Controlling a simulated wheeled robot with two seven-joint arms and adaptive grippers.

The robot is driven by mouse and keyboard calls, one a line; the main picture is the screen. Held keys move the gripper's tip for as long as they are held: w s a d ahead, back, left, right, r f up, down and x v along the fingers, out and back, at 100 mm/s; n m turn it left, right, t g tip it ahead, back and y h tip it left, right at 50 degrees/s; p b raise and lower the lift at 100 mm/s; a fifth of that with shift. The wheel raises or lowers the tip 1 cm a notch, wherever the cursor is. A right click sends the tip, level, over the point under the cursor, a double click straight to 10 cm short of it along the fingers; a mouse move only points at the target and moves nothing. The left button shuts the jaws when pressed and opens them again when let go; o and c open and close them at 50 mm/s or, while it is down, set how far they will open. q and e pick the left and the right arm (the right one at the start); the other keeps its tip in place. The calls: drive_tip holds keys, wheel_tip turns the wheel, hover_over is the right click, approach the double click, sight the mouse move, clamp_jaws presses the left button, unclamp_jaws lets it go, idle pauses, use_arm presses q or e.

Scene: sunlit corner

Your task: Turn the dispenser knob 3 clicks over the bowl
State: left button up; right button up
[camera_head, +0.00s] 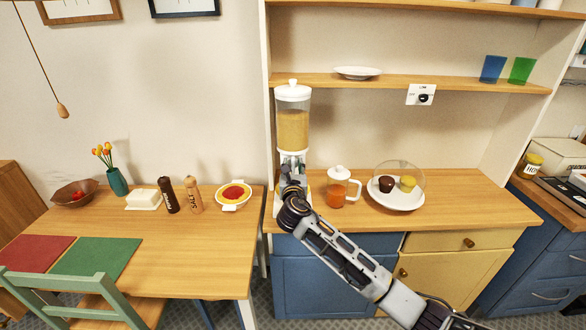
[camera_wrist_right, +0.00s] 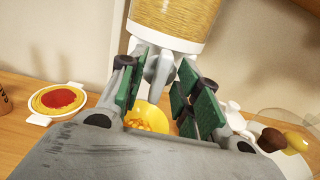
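The dispenser (camera_head: 293,128) stands on the sideboard, its clear hopper filled with yellow cereal or pasta; its hopper also shows in the right wrist view (camera_wrist_right: 178,18). Its pale grey knob (camera_wrist_right: 158,66) sits below the hopper. My right gripper (camera_head: 291,186) is in front of the dispenser and hides the knob in the head view. In the right wrist view its green-padded fingers (camera_wrist_right: 158,88) are apart, one on each side of the knob, with visible gaps. The yellow bowl (camera_wrist_right: 152,112) is below the knob, with some yellow pieces inside, partly hidden by my gripper. My left gripper is out of view.
An orange jug (camera_head: 336,193) and a domed plate with muffins (camera_head: 396,199) stand just right of the dispenser. A pasta dish (camera_head: 249,199) is on the dining table to the left. A shelf (camera_head: 415,86) runs above the sideboard.

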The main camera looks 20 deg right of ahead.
clamp_jaws()
idle(0.3)
drive_tip(key=shift+m, duration=0.5)
